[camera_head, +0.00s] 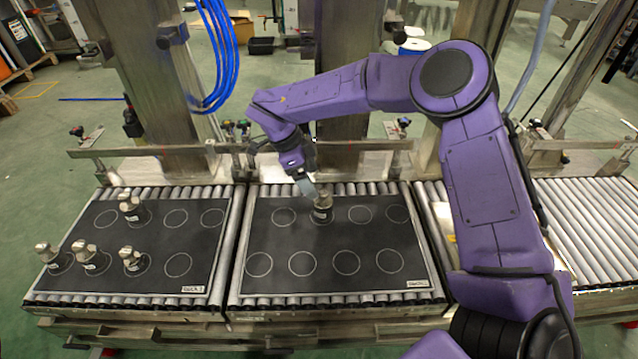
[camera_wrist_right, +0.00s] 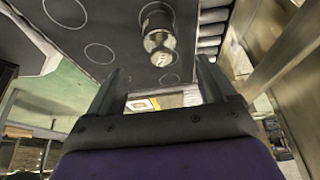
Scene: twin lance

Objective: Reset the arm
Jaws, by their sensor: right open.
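My right arm reaches in from the right in the head view, and its gripper (camera_head: 306,188) hangs over the back of the middle black mat (camera_head: 325,240). The gripper is open. A metal cylinder with a shiny top (camera_head: 321,212) stands in a back-row circle of that mat, just by the fingertips. In the right wrist view the same cylinder (camera_wrist_right: 158,32) shows beyond the open fingers (camera_wrist_right: 162,72), with nothing held between them. The head view does not show clearly how far apart the fingers and the cylinder are. My left gripper is not in view.
A second black mat (camera_head: 190,245) on the left holds several similar metal pieces in marked circles. The middle mat's other circles are empty. Rollers (camera_head: 600,215) lie at the right. A rail (camera_head: 350,145) and metal posts stand behind; blue hoses (camera_head: 218,50) hang at the back.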

